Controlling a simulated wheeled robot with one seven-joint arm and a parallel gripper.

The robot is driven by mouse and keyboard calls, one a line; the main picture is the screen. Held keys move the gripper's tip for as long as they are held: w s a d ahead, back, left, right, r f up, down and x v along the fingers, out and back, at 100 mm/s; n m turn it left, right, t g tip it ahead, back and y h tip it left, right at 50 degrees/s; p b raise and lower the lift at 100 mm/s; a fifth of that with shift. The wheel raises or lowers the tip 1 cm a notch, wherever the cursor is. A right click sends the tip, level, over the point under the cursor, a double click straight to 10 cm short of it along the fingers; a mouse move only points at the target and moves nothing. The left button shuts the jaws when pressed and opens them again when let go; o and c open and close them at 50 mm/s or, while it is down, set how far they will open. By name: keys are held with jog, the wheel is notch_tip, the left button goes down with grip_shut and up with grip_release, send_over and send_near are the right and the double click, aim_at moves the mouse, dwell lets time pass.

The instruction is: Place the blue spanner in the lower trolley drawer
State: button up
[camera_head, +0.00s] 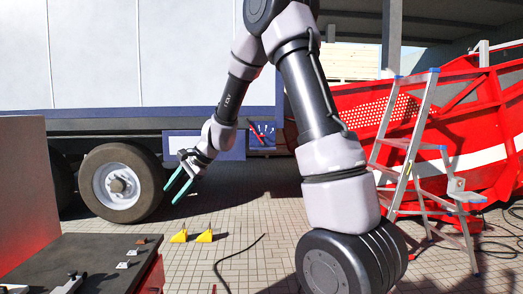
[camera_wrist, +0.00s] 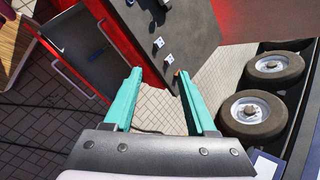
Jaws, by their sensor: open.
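My gripper (camera_head: 172,195) is raised over the paving in front of the truck, its teal fingers apart. In the wrist view the fingers (camera_wrist: 157,72) are spread with nothing between them. A pulled-out grey drawer (camera_wrist: 76,30) of the red trolley shows at the upper left of the wrist view, with a pale handle. A small thin blue object (camera_wrist: 100,49), which looks like the blue spanner, lies inside it, apart from my gripper. The trolley (camera_head: 112,262) stands at the lower left in the head view; its drawers are hidden there.
Small parts and brackets (camera_head: 127,265) lie on the trolley's dark top. Yellow wheel chocks (camera_head: 204,236) and a black cable (camera_head: 237,252) are on the paving. A truck wheel (camera_head: 122,183) is behind my gripper. A stepladder (camera_head: 405,150) stands at the right by red machinery (camera_head: 470,120).

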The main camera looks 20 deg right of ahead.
jog(key=s+d+r+n+t+h, duration=0.1)
jog(key=s+d+r+n, duration=0.1)
jog(key=s+d+r, duration=0.3)
jog(key=s+d+r+n+t+h, duration=0.1)
jog(key=s+d+r, duration=0.5)
jog(key=s, duration=0.6)
jog(key=s+d+r+n+t+h, duration=0.2)
jog(key=s+d+r+n+h, duration=0.1)
jog(key=s, duration=0.6)
jog(key=d+r+n, duration=0.1)
jog(key=d+r, duration=0.1)
jog(key=d, duration=0.1)
jog(key=shift+s+d+r, duration=0.15)
jog(key=shift+s+d, duration=0.1)
jog(key=shift+d, duration=0.15)
jog(key=shift+n, duration=0.3)
